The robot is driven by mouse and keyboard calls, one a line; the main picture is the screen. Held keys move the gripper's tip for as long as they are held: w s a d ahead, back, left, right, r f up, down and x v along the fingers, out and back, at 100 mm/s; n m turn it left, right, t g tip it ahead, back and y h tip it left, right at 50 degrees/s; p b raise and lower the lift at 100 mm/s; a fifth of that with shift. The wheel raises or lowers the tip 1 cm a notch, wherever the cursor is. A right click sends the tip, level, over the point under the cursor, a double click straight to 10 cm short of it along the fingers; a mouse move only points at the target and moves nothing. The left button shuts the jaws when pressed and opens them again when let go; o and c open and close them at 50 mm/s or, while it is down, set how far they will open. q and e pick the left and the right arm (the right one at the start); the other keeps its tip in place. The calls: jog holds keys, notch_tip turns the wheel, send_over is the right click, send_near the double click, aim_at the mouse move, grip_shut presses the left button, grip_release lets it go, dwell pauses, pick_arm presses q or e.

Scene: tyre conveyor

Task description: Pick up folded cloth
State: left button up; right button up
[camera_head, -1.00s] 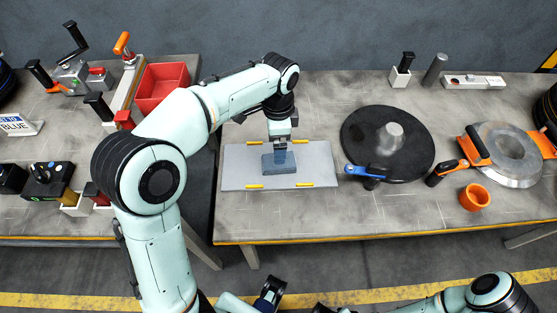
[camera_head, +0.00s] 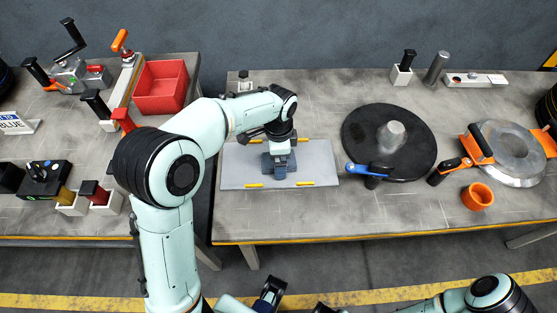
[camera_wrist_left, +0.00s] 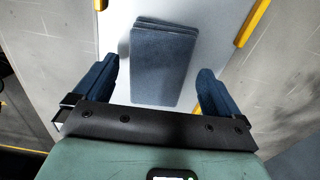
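The folded cloth (camera_head: 297,160) is a blue-grey layered rectangle lying flat on a light grey board with yellow corner strips (camera_head: 236,170). My left gripper (camera_head: 281,168) is over the cloth. In the left wrist view the cloth (camera_wrist_left: 163,62) lies between the two blue fingers of my left gripper (camera_wrist_left: 158,92), with a gap on each side, so it is open and empty. Its height above the cloth is hard to tell. At the bottom edge of the head view a dark gripper part (camera_head: 270,294) shows, and my right arm (camera_head: 470,298) is at the lower right.
Right of the board, a black round disc (camera_head: 415,160) with a blue-handled tool (camera_head: 368,170) lies on the grey table (camera_head: 330,215). Farther right are a metal ring with orange handles (camera_head: 515,150) and an orange cup (camera_head: 478,196). A red bin (camera_head: 162,88) stands on the left table.

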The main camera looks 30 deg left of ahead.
pick_arm(q)
jog(key=c, duration=1)
jog(key=shift+o, duration=0.2)
jog(key=shift+r, duration=0.15)
notch_tip(320, 180, up, 20)
jog(key=p, duration=0.4)
pick_arm(e)
jog(key=r, duration=0.2)
jog(key=w+r, duration=0.1)
jog(key=r, duration=0.1)
jog(key=shift+w, duration=0.2)
pick_arm(q)
jog(key=o, duration=0.4)
jog(key=shift+c, duration=1.5)
pick_arm(e)
jog(key=shift+r, duration=0.1)
